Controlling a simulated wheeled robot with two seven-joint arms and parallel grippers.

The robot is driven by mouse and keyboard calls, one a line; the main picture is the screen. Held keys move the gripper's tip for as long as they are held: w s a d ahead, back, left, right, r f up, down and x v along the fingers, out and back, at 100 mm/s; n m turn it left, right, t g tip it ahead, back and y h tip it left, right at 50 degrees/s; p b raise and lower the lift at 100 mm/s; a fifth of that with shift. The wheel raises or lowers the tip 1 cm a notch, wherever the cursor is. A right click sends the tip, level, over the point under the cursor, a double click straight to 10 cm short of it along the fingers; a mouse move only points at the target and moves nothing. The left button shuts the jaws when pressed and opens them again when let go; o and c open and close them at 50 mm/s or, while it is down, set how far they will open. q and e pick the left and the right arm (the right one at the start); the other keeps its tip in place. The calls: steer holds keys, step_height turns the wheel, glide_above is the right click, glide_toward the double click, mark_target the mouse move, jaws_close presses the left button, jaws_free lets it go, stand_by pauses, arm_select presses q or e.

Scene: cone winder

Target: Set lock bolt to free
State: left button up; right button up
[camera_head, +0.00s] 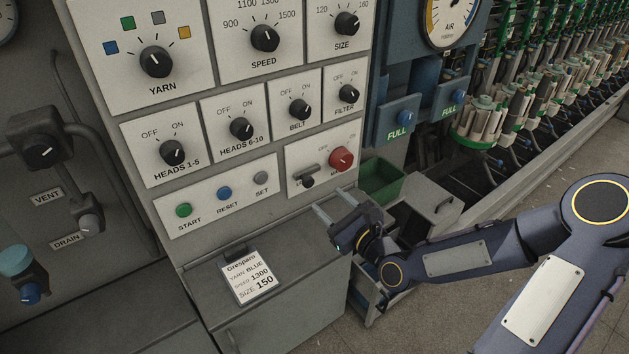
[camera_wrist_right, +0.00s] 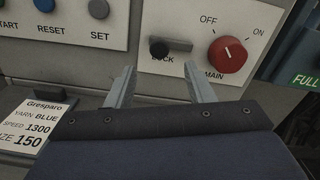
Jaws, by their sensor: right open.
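The lock bolt (camera_head: 307,181) is a small dark knob with a grey bar on the lower right panel, left of the red MAIN switch (camera_head: 341,159). In the right wrist view the lock bolt (camera_wrist_right: 160,50) has its black knob at the left end of the bar, above the LOCK label. The red MAIN switch (camera_wrist_right: 228,54) is right beside it, its mark tilted toward OFF. My right gripper (camera_head: 330,204) is open and empty, its fingers pointing at the panel just below the bolt. In the wrist view the gripper's fingers (camera_wrist_right: 158,86) stand apart below the bolt. My left gripper is not in view.
START, RESET and SET buttons (camera_head: 224,193) are left of the bolt. A job card (camera_head: 249,277) lies on the grey ledge below. A green bin (camera_head: 381,180) and a grey box (camera_head: 432,208) stand right of the panel, close to my right arm.

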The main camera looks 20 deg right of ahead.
mark_target(310, 185)
steer(key=p+x, duration=0.1)
steer(key=x, duration=0.6)
steer(key=shift+f, duration=0.1)
jaws_close()
